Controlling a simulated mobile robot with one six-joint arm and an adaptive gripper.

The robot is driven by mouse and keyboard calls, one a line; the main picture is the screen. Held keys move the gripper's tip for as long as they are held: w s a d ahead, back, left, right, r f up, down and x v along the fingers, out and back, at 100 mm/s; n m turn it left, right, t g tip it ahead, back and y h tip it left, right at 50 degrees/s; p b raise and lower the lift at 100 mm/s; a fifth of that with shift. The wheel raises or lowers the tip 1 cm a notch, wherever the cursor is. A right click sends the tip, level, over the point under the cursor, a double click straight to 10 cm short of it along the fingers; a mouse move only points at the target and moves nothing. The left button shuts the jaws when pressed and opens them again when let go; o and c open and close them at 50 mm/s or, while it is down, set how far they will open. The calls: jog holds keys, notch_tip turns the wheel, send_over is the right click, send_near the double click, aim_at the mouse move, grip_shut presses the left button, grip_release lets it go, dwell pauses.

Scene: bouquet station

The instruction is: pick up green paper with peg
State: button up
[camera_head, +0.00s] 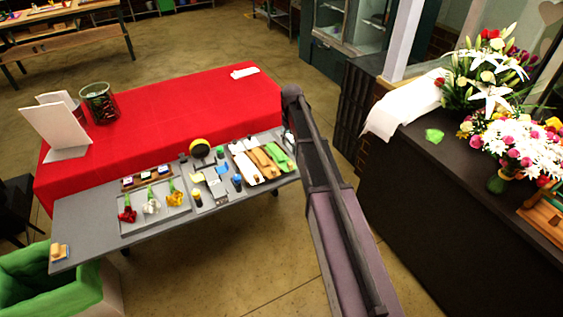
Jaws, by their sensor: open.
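A green paper (280,157) lies at the right end of a row of papers on the grey table, near that table's right end. A brown paper (262,163) and a white paper (244,168) lie to its left. Small marks show around the papers, but I cannot make out which is a peg. My arm (335,215) rises from the bottom right, and its upper end stands just right of the green paper. My gripper does not show. Another small green piece (434,135) lies on the dark counter at right.
The grey table (85,222) also holds a tray (130,225) with red, white and yellow flowers, and small tools. A red-covered table (180,105) stands behind it. A green-lined bin (40,280) is at bottom left.

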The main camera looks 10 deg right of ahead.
aim_at(289, 163)
dwell(0.3)
notch_tip(289, 163, down, 9)
jog(key=b, duration=0.8)
jog(key=shift+r+b, duration=0.2)
jog(key=shift+b, duration=0.15)
jog(key=shift+f, duration=0.1)
jog(key=shift+w+f+b, duration=0.1)
jog(key=shift+f+b, duration=2.4)
jog(key=shift+b, duration=0.1)
grip_shut()
